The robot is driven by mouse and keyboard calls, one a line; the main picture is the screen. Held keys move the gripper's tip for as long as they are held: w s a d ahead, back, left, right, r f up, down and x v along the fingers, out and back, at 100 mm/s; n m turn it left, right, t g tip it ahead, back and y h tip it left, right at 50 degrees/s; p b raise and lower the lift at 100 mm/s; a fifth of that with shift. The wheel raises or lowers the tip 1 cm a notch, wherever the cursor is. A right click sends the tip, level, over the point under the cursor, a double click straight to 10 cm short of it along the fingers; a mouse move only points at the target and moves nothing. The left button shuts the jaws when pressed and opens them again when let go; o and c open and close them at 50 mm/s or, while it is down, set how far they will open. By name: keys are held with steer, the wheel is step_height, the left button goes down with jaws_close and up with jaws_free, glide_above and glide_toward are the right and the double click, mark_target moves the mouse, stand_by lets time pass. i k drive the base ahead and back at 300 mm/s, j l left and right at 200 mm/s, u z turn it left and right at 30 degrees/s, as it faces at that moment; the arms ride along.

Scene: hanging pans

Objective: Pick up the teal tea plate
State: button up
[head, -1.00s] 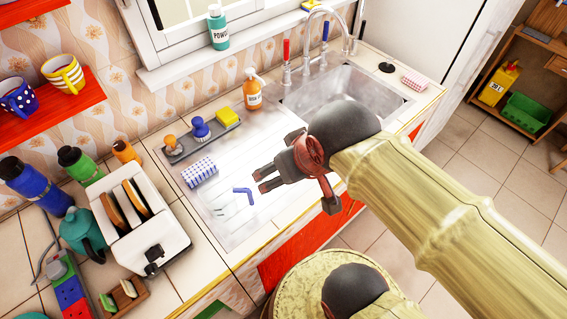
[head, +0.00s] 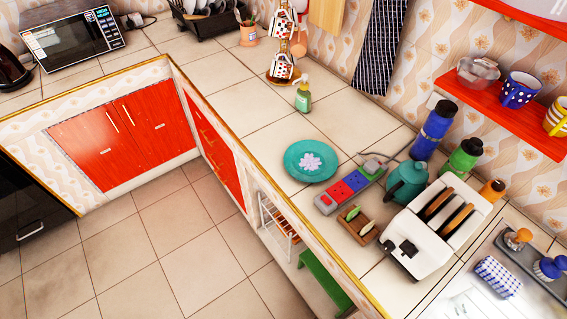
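The teal tea plate (head: 299,169) lies flat on the tiled counter, with a pale flower pattern in its middle. It is in the centre of the head view, left of the teal teapot and the power strip. Nothing covers it. My gripper is not in this view now, so I cannot see its fingers or where it is relative to the plate.
A red and blue power strip (head: 349,190) lies close right of the plate, with a teal teapot (head: 407,184), a white toaster (head: 436,227) and a small wooden rack (head: 357,224) beyond. A green soap bottle (head: 303,95) stands behind. Counter left of the plate is clear.

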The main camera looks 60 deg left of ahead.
mark_target(308, 161)
steer(key=u, duration=1.9)
steer(key=j+z, duration=0.15)
steer(key=z, duration=1.25)
steer(key=k+j+z, duration=0.1)
steer(key=j+z, duration=0.25)
steer(key=k+j+z, duration=0.15)
steer(key=j+z, duration=0.2)
steer(key=j, duration=0.2)
steer(key=k+j+z, duration=0.2)
steer(key=j+z, duration=0.2)
steer(key=k+j+z, duration=0.35)
steer(key=k+j, duration=0.2)
steer(key=j, duration=0.2)
steer(key=k+j, duration=0.15)
steer(key=j, duration=0.2)
steer(key=k+j, duration=0.2)
steer(key=j, duration=0.2)
steer(key=z, duration=0.05)
